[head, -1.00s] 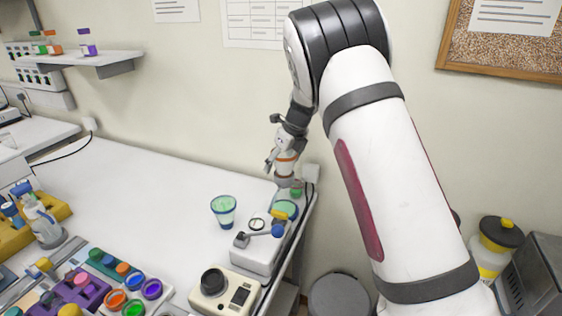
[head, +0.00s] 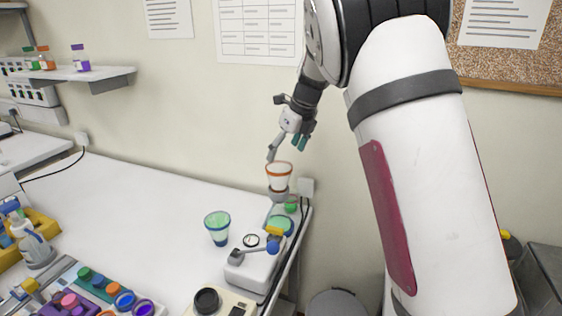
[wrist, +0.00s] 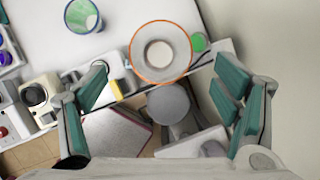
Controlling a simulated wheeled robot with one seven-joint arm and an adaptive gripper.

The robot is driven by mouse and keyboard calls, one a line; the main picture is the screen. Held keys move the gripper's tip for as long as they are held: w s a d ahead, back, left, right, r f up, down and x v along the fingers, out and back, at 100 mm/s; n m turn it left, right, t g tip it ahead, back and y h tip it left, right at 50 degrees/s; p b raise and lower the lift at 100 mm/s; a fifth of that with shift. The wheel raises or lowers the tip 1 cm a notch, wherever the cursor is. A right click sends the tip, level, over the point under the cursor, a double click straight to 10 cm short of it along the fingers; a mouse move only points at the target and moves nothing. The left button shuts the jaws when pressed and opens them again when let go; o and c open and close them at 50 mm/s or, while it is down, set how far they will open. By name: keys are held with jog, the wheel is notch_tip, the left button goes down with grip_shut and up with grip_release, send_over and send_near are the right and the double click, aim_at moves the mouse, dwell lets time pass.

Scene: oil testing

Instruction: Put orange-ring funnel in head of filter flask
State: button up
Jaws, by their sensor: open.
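The orange-ring funnel (head: 279,176) is a white cup with an orange rim. It sits upright on top of the filter flask head (head: 278,195) at the back right of the bench. In the wrist view the funnel (wrist: 160,52) shows from above, with its orange ring and a pale round inside. My gripper (head: 287,150) is open and empty, above the funnel and apart from it. In the wrist view its teal finger pads (wrist: 165,97) are spread wide, with the funnel beyond them. The funnel hides most of the flask head in the wrist view.
A green-topped item (head: 291,204) is close beside the flask. Trays with coloured caps (head: 95,290) fill the front left. The bench middle is clear.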

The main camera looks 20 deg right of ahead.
jog(key=shift+s+d+r, duration=0.1)
jog(key=shift+s+r, duration=0.2)
jog(key=shift+r, duration=0.25)
jog(key=s+a+r+n, duration=0.1)
jog(key=s+r+n, duration=0.3)
jog(key=s+n, duration=0.45)
jog(key=s+r+n, duration=0.5)
jog(key=s+n, duration=0.1)
jog(key=s, duration=0.6)
jog(key=s+f+n+h, duration=0.1)
jog(key=s+f+n, duration=0.1)
jog(key=s+n, duration=0.5)
jog(key=s+f+n+t+h, duration=0.1)
jog(key=s+n, duration=0.7)
jog(key=s, duration=0.4)
jog(key=shift+s+a+f, duration=0.2)
jog(key=shift+s+f, duration=0.15)
jog(key=shift+s, duration=0.05)
